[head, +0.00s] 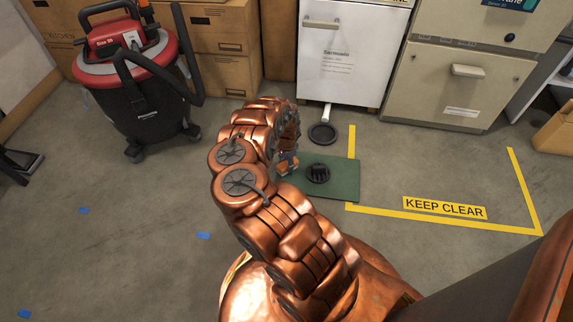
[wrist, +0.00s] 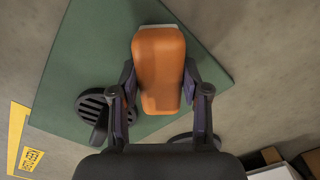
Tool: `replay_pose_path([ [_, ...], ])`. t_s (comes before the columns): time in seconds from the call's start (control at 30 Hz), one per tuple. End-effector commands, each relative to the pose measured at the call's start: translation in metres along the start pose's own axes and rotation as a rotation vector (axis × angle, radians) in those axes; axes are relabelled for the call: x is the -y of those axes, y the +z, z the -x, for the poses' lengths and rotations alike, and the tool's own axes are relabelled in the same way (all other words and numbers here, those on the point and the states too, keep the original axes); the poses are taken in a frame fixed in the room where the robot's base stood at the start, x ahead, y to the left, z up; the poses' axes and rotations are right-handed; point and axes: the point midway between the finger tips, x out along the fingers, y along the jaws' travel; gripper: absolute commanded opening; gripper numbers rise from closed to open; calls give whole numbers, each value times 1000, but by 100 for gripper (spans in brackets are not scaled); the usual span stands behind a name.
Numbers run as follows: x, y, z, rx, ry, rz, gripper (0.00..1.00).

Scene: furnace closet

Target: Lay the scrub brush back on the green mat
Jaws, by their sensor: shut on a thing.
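My gripper (wrist: 160,95) is shut on an orange block-shaped scrub brush (wrist: 158,68), with one finger on each side of it. Its bristles are hidden. In the head view the brush (head: 292,163) shows small beside my arm, over the left part of the green mat (head: 343,183). In the wrist view the mat (wrist: 75,55) lies beneath the brush. I cannot tell whether the brush touches the mat.
A black slotted round piece (head: 318,173) sits on the mat, right of my gripper. A dark round drain (head: 323,133) lies on the floor behind it, below a white cabinet (head: 350,55). A red and black vacuum (head: 135,90) stands at left. Yellow tape (head: 440,217) marks floor at right.

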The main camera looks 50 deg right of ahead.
Motion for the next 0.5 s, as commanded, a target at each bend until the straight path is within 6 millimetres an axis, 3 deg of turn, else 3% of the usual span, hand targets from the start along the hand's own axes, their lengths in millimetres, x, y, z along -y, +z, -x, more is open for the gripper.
replay_pose_path([
  [0.07,0,0,-3,0,0,0,14],
  [0.1,0,0,-2,0,0,0,49],
  [0.3,0,0,-2,0,0,0,70],
  [0.5,0,0,-2,0,0,0,71],
])
